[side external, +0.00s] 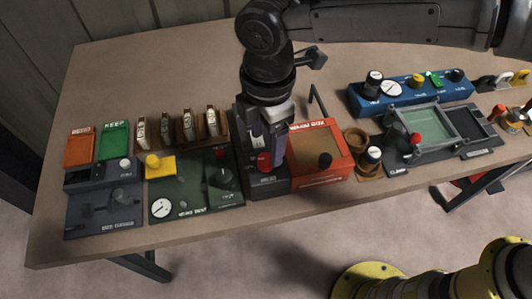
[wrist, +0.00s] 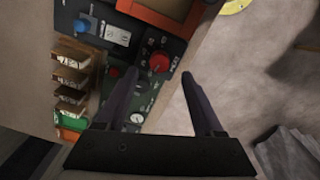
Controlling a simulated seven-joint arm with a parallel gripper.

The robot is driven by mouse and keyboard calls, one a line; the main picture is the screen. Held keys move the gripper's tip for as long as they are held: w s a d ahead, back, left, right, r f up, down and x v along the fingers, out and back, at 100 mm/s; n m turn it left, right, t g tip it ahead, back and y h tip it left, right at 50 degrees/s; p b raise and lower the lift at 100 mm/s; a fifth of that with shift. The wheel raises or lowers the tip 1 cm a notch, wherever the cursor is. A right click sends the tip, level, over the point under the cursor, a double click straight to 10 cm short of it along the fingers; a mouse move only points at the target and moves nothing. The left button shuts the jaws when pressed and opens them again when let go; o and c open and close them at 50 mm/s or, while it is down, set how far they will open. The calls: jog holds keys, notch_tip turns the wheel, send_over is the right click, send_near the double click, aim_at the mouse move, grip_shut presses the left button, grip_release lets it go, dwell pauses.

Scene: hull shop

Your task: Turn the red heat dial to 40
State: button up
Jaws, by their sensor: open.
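The red heat dial (side external: 264,161) sits on a dark grey unit (side external: 268,184) near the front edge of the bench. In the wrist view the red dial (wrist: 160,62) shows on a dark panel, with white lettering beside it. Its scale and pointer are too small to read. My gripper (side external: 267,150) is above the dial, pointing down, and partly hides the unit. In the wrist view my gripper (wrist: 160,75) is open and empty, and the dial appears between and just beyond the fingertips. I cannot tell whether a finger touches it.
Right of the unit stands an orange box (side external: 305,170) with a black knob. Left is a green panel (side external: 190,199) with a gauge and yellow block; a wooden rack (wrist: 75,75) holds several pieces. A blue panel (side external: 440,95) stands at right. The back of the bench is clear.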

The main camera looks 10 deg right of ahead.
aim_at(266, 159)
notch_tip(266, 159, down, 6)
jog(key=shift+w, duration=0.1)
dwell(0.4)
grip_shut()
